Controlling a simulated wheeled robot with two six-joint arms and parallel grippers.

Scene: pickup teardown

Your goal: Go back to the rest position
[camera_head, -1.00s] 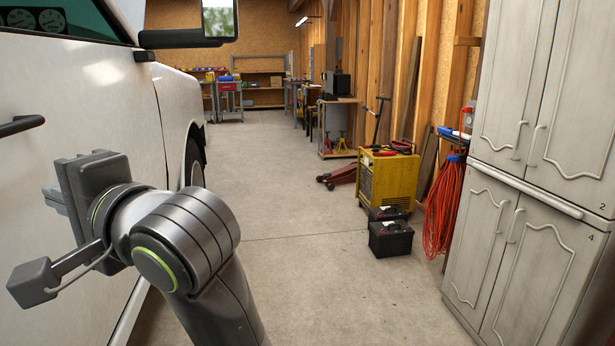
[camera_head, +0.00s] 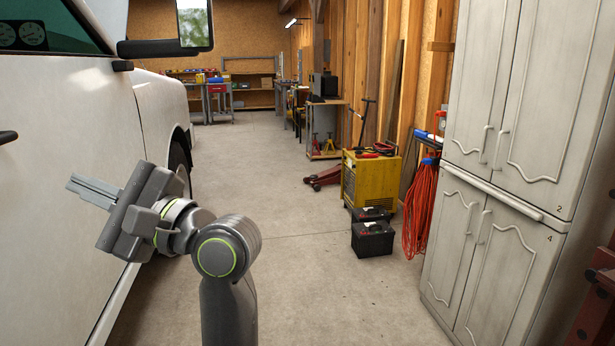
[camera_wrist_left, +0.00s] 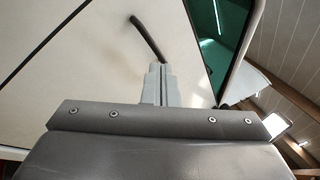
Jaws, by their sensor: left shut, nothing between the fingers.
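My left gripper (camera_head: 92,188) is in front of the white pickup's door (camera_head: 60,230) in the head view, pointing left toward it. Its fingers are together with nothing between them. The left wrist view also shows the closed fingers (camera_wrist_left: 160,84), with the dark door handle (camera_wrist_left: 148,38) beyond them. I cannot tell the exact gap between the fingertips and the door. My right gripper is in neither view.
Grey cabinets (camera_head: 500,180) stand close on the right. Two black batteries (camera_head: 372,238), a yellow charger (camera_head: 370,182) and a red floor jack (camera_head: 324,178) sit along the right wall. The concrete floor (camera_head: 250,165) between truck and batteries is clear.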

